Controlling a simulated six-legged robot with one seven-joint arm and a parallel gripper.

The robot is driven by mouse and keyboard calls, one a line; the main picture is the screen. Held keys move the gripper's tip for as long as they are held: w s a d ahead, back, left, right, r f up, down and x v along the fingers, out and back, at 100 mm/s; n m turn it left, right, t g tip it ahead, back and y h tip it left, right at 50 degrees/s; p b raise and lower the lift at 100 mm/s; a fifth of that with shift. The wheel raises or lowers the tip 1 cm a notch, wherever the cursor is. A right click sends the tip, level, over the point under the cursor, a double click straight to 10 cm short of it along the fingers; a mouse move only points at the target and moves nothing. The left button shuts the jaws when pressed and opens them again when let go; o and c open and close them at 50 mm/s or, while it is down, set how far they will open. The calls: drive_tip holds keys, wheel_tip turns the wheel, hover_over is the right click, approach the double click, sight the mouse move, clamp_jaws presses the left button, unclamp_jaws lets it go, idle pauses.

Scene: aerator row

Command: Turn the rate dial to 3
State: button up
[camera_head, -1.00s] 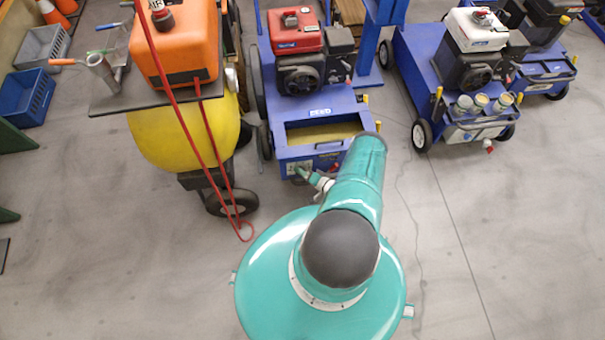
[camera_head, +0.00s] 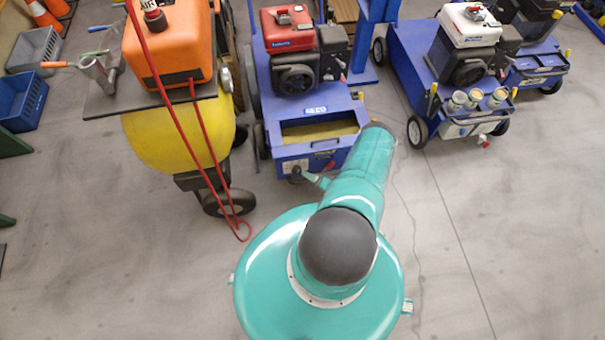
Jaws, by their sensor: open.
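The middle blue aerator (camera_head: 293,148) stands ahead of me with its front panel facing me. My teal arm reaches forward and covers the right part of the panel. Only a small part of my gripper (camera_head: 304,175) shows, left of the arm, close in front of the panel's lower left. It is open, with nothing visible in it. I cannot tell whether it touches anything.
An orange and yellow machine (camera_head: 165,135) with a red hose stands close on the left. Another blue aerator (camera_head: 425,75) with a white-topped engine stands on the right. Blue and grey crates (camera_head: 22,100) lie at the far left. The grey floor (camera_head: 500,220) on the right is clear.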

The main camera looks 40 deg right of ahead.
drive_tip(key=v, duration=0.7)
idle(0.5)
